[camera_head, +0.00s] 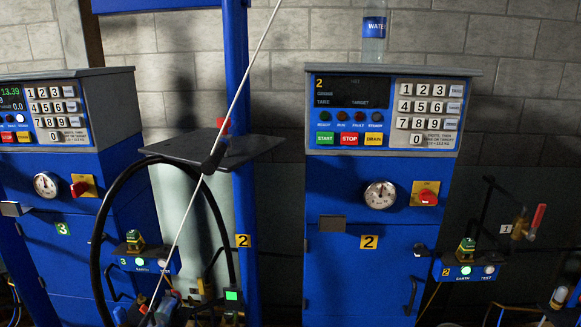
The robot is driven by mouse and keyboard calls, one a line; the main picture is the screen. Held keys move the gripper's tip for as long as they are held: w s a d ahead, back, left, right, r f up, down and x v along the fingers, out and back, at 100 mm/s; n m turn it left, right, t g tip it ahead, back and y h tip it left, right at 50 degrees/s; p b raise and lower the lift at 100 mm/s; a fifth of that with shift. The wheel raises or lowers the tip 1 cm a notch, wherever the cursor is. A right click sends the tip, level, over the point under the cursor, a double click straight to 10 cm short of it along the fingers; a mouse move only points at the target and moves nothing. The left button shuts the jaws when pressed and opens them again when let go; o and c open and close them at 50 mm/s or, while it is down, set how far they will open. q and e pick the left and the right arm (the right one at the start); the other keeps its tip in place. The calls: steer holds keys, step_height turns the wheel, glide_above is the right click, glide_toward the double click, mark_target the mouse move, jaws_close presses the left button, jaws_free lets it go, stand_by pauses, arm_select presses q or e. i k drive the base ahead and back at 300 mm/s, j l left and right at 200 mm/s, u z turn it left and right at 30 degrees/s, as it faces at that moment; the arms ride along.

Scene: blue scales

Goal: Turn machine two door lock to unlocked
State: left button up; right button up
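Machine two (330,180) is a blue cabinet right of centre, marked with a yellow "2" label (369,242). Its lower blue door (350,280) appears closed, with a dark vertical handle (411,297) near the right edge. A small dark and silver fitting (422,250) sits above the handle at the door's right edge. I cannot tell whether it is the lock or how it is turned. A small grey plate (332,223) is at the door's top left. A red rotary switch (426,197) on a yellow plate sits higher up. Neither of my grippers is in view.
Machine three (75,180) stands at the left. A blue post (243,130), a dark shelf (205,145), a black hose loop (95,240) and a thin slanted rod (245,85) stand between the machines. A small blue box (465,271) with lit buttons juts out right of machine two.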

mark_target(419, 251)
steer(key=k+l+z, duration=0.1)
steer(key=z, duration=0.8)
steer(key=i+l, duration=0.05)
